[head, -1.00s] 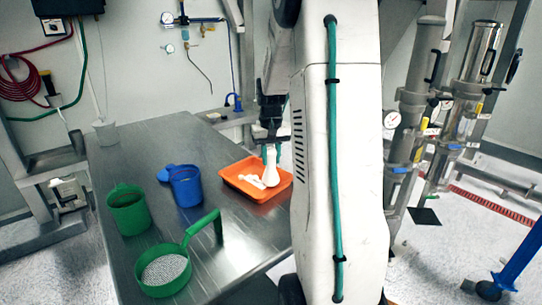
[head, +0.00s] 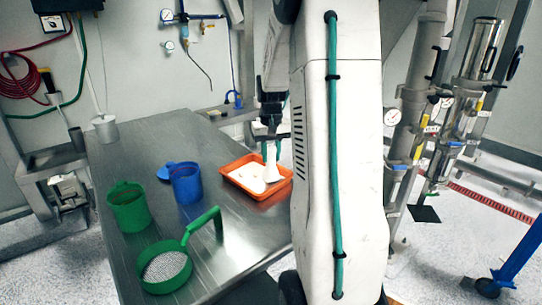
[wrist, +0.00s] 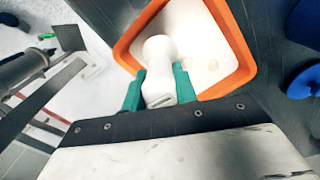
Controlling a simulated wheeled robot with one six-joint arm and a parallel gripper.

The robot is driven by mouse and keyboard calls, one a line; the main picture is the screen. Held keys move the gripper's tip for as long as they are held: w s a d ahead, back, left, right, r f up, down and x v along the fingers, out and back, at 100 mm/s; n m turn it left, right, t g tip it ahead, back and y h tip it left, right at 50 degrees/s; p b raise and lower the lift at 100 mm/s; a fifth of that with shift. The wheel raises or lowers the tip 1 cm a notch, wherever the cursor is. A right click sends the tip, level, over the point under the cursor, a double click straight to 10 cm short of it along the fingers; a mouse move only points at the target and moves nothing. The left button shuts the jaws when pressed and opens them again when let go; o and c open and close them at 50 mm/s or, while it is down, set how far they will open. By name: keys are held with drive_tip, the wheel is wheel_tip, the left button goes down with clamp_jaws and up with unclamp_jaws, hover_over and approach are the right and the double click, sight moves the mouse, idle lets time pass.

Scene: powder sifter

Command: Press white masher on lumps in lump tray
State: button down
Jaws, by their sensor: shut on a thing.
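My gripper (head: 271,146) is shut on the white masher (head: 271,169), with the masher hanging down over the right part of the orange lump tray (head: 277,191). In the wrist view, the teal fingers (wrist: 159,88) hold the masher (wrist: 160,50) from both sides, and its head is over the tray (wrist: 239,42). White material (wrist: 205,35) covers much of the tray floor, with a few small tan lumps (wrist: 190,59) right of the masher. I cannot tell whether the masher touches the material; part of the tray is hidden behind it.
A blue cup (head: 187,185), a green cup (head: 130,210) and a green sieve with a handle (head: 186,246) stand left of the tray on the steel table (head: 160,135). A pale cup (head: 105,128) is at the far left corner. The table's back middle is clear.

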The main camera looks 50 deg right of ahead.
drive_tip(key=shift+r, duration=3.4)
